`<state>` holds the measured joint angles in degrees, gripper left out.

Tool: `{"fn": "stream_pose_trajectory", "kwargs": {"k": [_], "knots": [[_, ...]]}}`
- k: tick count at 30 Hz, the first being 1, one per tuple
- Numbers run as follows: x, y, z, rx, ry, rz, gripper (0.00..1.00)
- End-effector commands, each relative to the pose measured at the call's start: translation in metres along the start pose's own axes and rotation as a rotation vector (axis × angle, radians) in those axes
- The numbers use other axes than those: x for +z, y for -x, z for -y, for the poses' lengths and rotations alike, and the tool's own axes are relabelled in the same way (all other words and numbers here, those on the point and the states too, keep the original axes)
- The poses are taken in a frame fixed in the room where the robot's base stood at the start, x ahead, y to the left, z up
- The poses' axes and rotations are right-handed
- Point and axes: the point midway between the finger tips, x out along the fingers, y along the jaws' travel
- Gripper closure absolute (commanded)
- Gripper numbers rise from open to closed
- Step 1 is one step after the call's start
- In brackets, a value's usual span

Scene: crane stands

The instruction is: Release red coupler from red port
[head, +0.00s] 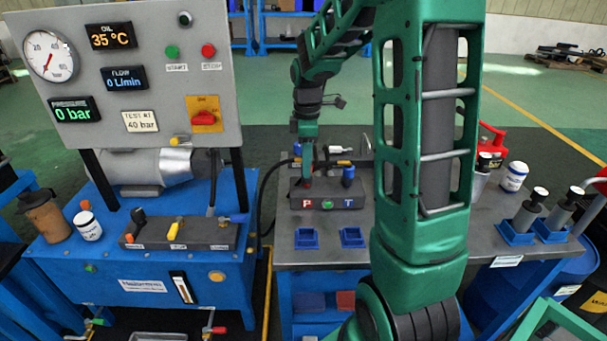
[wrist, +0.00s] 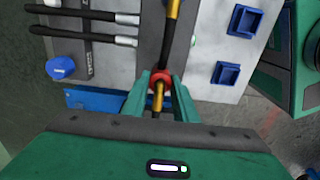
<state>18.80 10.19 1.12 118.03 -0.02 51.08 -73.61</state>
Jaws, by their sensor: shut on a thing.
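My gripper (head: 308,168) is shut over the P side of the dark port block (head: 326,190) on the grey bench. In the wrist view, its green fingers (wrist: 160,88) close on the red coupler (wrist: 160,76), a red ring with brass-coloured hose ends above and below it. The red port itself is hidden under the coupler; a red P label (head: 309,204) marks that side. I cannot tell whether the coupler is seated or free. A blue coupler (head: 348,175) stands upright on the T side, right of my gripper.
Two blue square holders (head: 307,238) and (head: 352,237) sit in front of the block. Black hoses with metal ends (wrist: 125,19) lie beside it. The gauge panel (head: 140,70) stands left. Blue holders with cylinders (head: 528,215) and a white jar (head: 513,177) stand right.

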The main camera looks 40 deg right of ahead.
Motion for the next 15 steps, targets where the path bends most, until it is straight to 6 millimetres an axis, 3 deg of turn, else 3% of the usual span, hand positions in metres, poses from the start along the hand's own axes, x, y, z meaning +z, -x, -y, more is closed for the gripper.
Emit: {"fn": "stream_pose_trajectory", "kwargs": {"k": [15], "knots": [[0.0,0.022,0.0,0.001,0.0,0.0,0.99]]}}
